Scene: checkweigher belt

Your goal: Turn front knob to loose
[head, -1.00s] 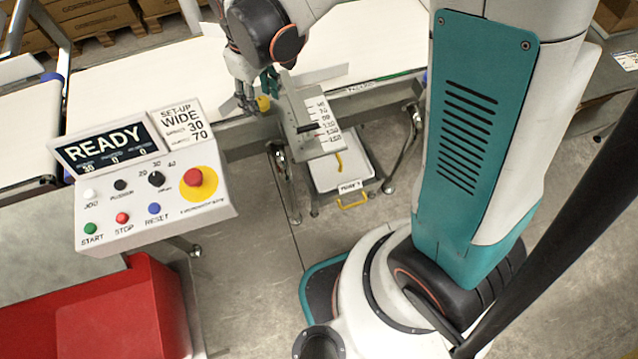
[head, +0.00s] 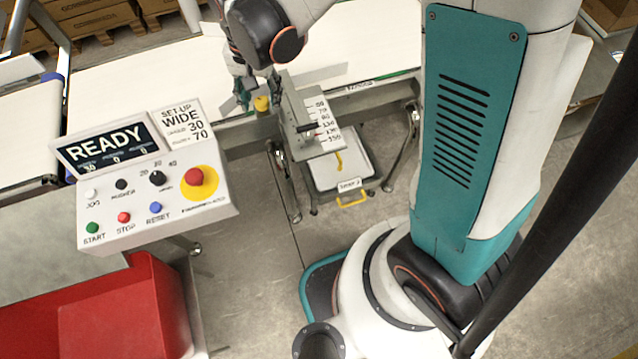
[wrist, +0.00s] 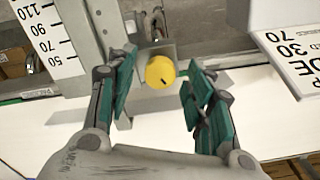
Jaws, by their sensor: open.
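The front knob is a small yellow knob with a dark mark on its face. In the wrist view the yellow knob (wrist: 160,71) sits between and just beyond my open fingers, with a gap on either side. In the head view the knob (head: 261,103) shows beside the scale plate at the belt's front edge. My gripper (wrist: 157,85) is open and empty, its teal finger pads apart. In the head view my gripper (head: 257,92) hangs over the belt edge, and the knob is partly close behind its fingers. No loose or tight label is readable near the knob.
A scale plate (head: 327,128) with printed numbers stands right beside the knob. A control panel (head: 150,205) reading READY is at the left, with a SET-UP WIDE card (head: 183,123). The white belt (head: 150,85) runs behind. A tray with a yellow handle (head: 352,200) sits below.

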